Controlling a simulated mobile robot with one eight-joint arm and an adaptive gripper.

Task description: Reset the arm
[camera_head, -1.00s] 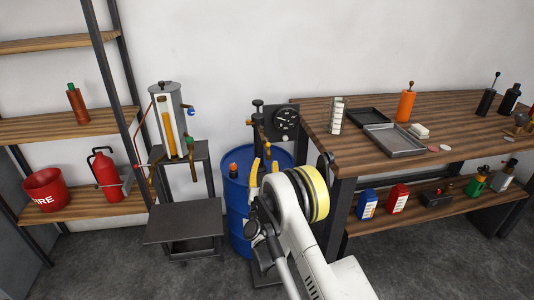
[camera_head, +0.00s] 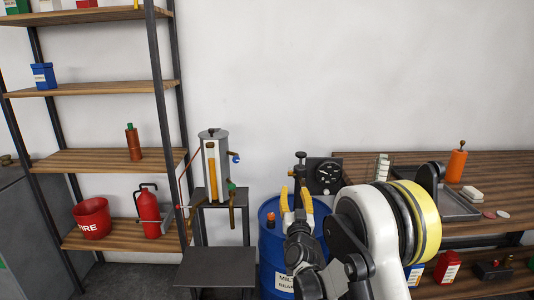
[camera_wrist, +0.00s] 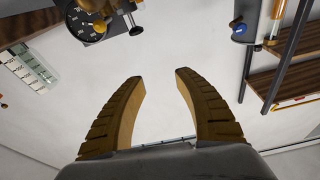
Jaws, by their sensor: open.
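My gripper (camera_head: 296,200) stands upright in the head view, in front of the blue barrel. Its two yellow fingers are apart with nothing between them. In the wrist view my gripper (camera_wrist: 156,80) is open and empty, with only the pale wall behind the fingertips. My white arm with a yellow band fills the lower right of the head view and hides part of the workbench and barrel.
The blue barrel (camera_head: 273,248) stands beside the workbench (camera_head: 500,160). A dial device (camera_head: 325,175) is behind my gripper. A metal cylinder apparatus (camera_head: 214,165) stands on a stand to the left. A shelf rack (camera_head: 110,160) holds a fire extinguisher (camera_head: 148,212) and red bucket (camera_head: 92,218).

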